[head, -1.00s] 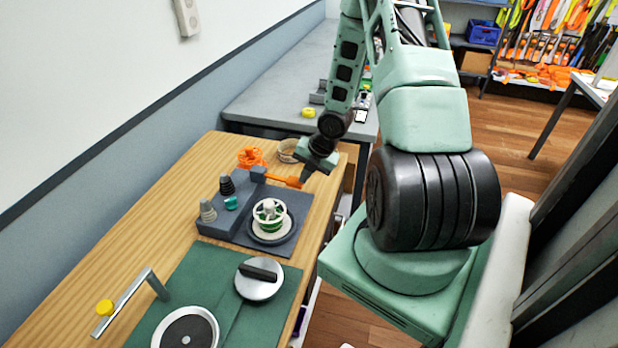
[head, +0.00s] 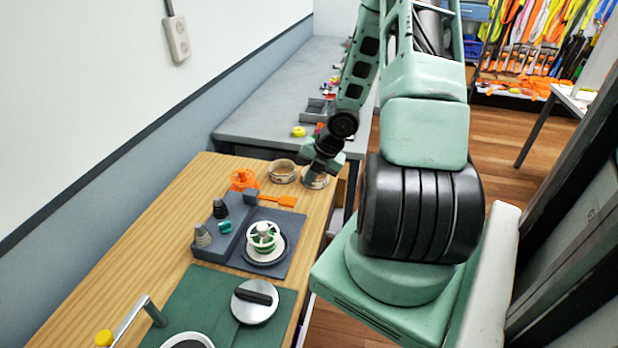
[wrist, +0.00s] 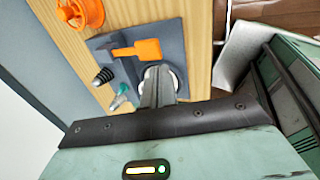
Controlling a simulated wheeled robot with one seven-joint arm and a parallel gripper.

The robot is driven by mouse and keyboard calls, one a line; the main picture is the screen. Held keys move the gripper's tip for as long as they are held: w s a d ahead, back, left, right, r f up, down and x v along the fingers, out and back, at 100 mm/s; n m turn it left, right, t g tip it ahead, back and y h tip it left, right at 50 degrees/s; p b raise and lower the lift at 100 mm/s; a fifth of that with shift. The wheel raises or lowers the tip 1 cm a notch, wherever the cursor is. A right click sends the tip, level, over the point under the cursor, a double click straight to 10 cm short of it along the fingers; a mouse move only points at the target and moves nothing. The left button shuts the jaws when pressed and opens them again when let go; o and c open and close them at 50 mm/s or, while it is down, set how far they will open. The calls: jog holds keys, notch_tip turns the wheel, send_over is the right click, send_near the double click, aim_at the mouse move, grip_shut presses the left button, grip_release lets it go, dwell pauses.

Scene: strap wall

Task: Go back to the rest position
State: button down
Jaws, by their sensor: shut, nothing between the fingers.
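My gripper (head: 318,168) shows in the head view above the far right corner of the wooden table (head: 195,185). Its fingers are together and empty; they also show in the wrist view (wrist: 158,84). The orange paddle-like tool (head: 280,200) lies at the far end of the grey fixture (head: 226,238), apart from the gripper. It also shows beyond the fingertips in the wrist view (wrist: 138,50).
A green mat (head: 205,300) with a silver disc (head: 255,303) lies nearer. A grey bench (head: 275,110) stands beyond. The wall is at left.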

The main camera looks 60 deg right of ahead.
dwell(0.7)
jog(key=w+a+r+m+g+h+b, duration=0.1)
jog(key=w+a+r+m+b, duration=0.2)
jog(key=a, duration=0.7)
jog(key=w+a+r+m+g+h+b, duration=0.1)
jog(key=w+a+r+m+b, duration=0.2)
jog(key=a, duration=0.7)
jog(key=s+a+r+m+g+b, duration=0.1)
jog(key=s+a+m, duration=0.3)
jog(key=s+a, duration=0.5)
jog(key=s+a+r+m+g+y+b, duration=0.1)
jog(key=s+a+r+m+b, duration=0.1)
jog(key=s+a, duration=0.8)
jog(key=a+r+m, duration=0.1)
jog(key=a+m, duration=0.1)
jog(key=shift+s+a+b, duration=0.2)
jog(key=shift+a+b, duration=0.1)
jog(key=shift+b, duration=0.05)
